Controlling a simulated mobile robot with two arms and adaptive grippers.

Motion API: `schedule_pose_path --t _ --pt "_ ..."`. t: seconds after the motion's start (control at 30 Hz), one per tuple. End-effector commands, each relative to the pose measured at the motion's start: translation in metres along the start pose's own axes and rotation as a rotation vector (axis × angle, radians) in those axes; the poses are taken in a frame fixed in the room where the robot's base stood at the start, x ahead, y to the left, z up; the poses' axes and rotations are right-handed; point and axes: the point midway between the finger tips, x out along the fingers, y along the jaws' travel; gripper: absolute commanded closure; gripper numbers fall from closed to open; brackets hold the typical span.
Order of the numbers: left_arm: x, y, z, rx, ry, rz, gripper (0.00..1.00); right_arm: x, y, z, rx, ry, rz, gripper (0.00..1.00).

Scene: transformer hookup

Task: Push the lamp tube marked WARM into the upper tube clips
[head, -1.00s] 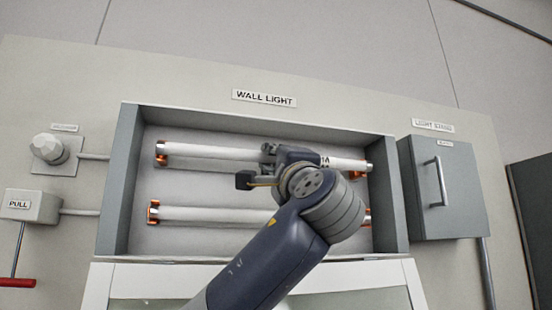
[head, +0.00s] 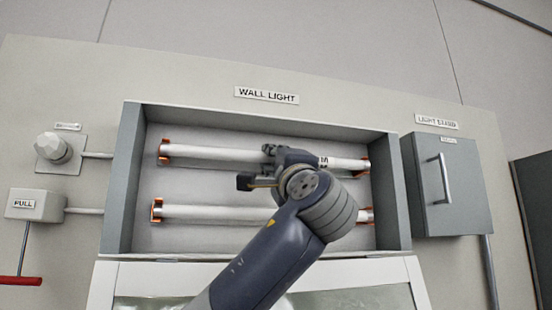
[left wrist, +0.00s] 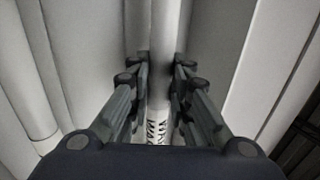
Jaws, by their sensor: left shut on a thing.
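The upper lamp tube (head: 215,153) lies across the wall light housing, with an orange clip at each end: the left upper clip (head: 164,147) and the right upper clip (head: 366,172). In the left wrist view the tube (left wrist: 163,45) runs between the fingers, with dark lettering, partly hidden, near the palm. Full seating in the clips is hard to tell. My right gripper is out of view.
A lower white tube (head: 215,213) sits in its own orange clips, its right part hidden by my left arm. The grey housing wall (head: 123,180) frames both tubes. A grey cabinet (head: 455,185) is at right; a knob (head: 52,148) and a PULL box (head: 35,205) are at left.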

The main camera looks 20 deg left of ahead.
Motion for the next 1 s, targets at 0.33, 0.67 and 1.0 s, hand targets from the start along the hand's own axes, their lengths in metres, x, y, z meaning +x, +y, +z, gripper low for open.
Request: schedule_pose_path --t 0.33,0.67,1.0 --pt "0.006 0.002 0.001 0.0 -0.001 -0.001 1.0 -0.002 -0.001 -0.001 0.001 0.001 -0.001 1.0" --pt "0.005 0.002 0.001 0.0 0.0 0.0 0.58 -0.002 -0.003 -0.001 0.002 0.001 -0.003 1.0" --pt "-0.005 -0.002 0.0 -0.001 0.001 -0.001 0.58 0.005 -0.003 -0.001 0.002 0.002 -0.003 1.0"
